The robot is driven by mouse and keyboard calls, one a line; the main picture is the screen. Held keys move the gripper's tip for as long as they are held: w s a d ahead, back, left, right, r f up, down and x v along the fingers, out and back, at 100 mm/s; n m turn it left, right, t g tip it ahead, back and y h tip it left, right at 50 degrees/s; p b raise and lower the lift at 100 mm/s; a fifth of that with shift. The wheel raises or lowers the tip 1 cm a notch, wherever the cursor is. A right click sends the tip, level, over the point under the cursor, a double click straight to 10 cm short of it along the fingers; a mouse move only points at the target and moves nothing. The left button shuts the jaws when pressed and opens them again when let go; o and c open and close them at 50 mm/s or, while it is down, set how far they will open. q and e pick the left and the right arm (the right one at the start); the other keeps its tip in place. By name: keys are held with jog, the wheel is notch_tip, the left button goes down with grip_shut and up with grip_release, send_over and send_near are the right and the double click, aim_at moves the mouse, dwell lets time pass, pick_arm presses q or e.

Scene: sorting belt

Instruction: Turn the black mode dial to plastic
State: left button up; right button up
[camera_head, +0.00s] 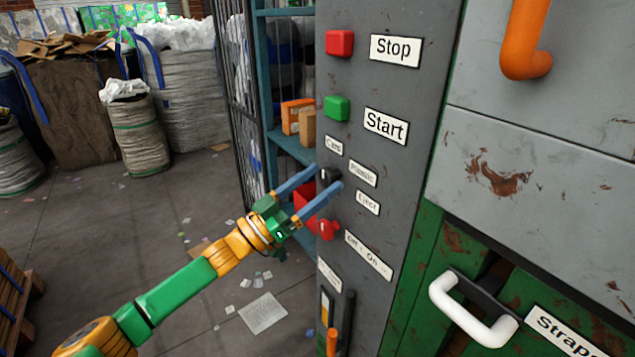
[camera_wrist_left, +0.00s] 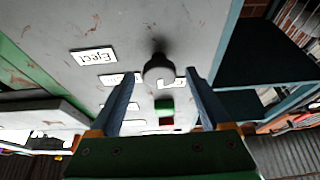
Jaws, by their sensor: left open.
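The black mode dial (camera_head: 329,174) sits on the grey control panel (camera_head: 385,95), with the labels Card (camera_head: 334,146), Plastic (camera_head: 363,173) and Eject (camera_head: 368,202) around it. My left gripper (camera_head: 327,178) is open, its two blue fingers on either side of the dial in the head view. In the left wrist view the dial (camera_wrist_left: 159,69) shows between and beyond the fingertips (camera_wrist_left: 162,74), with a gap on each side. The Eject label (camera_wrist_left: 93,56) shows there upside down. I cannot tell which label the dial points to. My right gripper is out of view.
A red Stop button (camera_head: 340,43) and a green Start button (camera_head: 337,108) are above the dial. A red switch (camera_head: 328,229) with an Off/On label is just below. A blue shelf (camera_head: 291,148) stands left of the panel. A white handle (camera_head: 470,312) juts out at lower right.

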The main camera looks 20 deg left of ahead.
pick_arm(q)
jog(key=shift+s, duration=0.1)
jog(key=shift+c, duration=1.1)
grip_shut()
jog(key=shift+m, duration=0.5)
jog(key=shift+a+f+m+g+h+b, duration=0.1)
jog(key=shift+m+g+h+b, duration=0.45)
jog(key=shift+m, duration=0.25)
jog(key=m+g+h, duration=0.1)
jog(key=m, duration=0.2)
jog(key=shift+m, duration=0.4)
jog(key=m+g, duration=0.1)
jog(key=m, duration=0.2)
jog(key=m+g+h+b, duration=0.1)
jog(key=m+g, duration=0.1)
jog(key=m, duration=0.2)
jog(key=shift+a+g, duration=0.1)
jog(key=shift+g, duration=0.15)
jog(key=shift+m, duration=0.3)
